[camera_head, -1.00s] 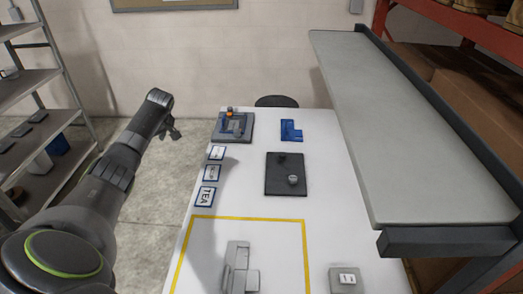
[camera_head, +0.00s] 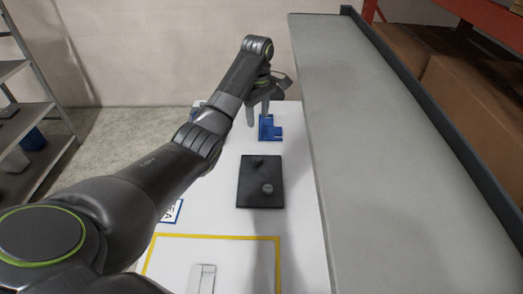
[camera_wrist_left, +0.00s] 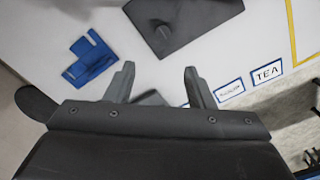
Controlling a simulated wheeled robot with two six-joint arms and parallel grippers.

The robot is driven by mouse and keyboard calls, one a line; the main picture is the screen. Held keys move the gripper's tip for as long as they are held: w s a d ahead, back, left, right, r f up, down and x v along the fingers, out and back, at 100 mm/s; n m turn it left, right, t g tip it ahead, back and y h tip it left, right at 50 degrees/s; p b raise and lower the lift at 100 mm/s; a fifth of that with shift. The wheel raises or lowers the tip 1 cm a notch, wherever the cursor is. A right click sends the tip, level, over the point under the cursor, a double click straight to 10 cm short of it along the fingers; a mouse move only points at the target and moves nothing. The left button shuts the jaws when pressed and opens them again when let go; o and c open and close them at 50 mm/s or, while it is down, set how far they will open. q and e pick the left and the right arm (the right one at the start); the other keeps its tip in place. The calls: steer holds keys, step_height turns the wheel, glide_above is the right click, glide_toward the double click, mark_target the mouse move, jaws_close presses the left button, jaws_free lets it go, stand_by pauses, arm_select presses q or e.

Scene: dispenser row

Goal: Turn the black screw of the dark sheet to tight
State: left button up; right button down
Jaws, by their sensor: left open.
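The dark sheet (camera_head: 249,197) lies flat on the white table. The black screw (camera_head: 258,161) stands near its far end, and a grey knob (camera_head: 267,188) sits nearer me. In the left wrist view part of the dark sheet (camera_wrist_left: 203,14) shows at the top, with the black screw (camera_wrist_left: 162,32) near its corner. My left gripper (camera_head: 258,119) is open and empty, above the table beyond the sheet, beside the blue block. Its fingers show spread in the wrist view (camera_wrist_left: 159,72), apart from the screw. My right gripper is out of view.
A blue block (camera_head: 270,129) lies beyond the sheet. A grey raised shelf (camera_head: 355,140) runs along the right side. A yellow tape outline (camera_head: 215,237) and a light grey fixture (camera_head: 203,279) are nearer me. Label cards, including TEA (camera_wrist_left: 267,71), lie left of the sheet.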

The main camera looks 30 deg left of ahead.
arm_select(q)
step_height(320, 180, down, 3)
steer(key=s+b, duration=0.1)
steer(key=b, duration=0.1)
steer(key=p, duration=0.2)
glide_above(258, 158)
step_height(258, 158, down, 7)
steer(key=shift+f, duration=0.15)
step_height(258, 158, down, 5)
steer(key=shift+f, duration=0.2)
steer(key=shift+s+f, duration=0.1)
steer(key=shift+f, duration=0.45)
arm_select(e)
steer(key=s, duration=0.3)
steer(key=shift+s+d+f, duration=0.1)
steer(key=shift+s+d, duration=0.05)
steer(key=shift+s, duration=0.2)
arm_select(q)
steer(key=shift+c, duration=0.4)
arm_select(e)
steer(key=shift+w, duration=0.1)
arm_select(q)
steer(key=c, duration=0.9)
steer(key=shift+c, duration=0.2)
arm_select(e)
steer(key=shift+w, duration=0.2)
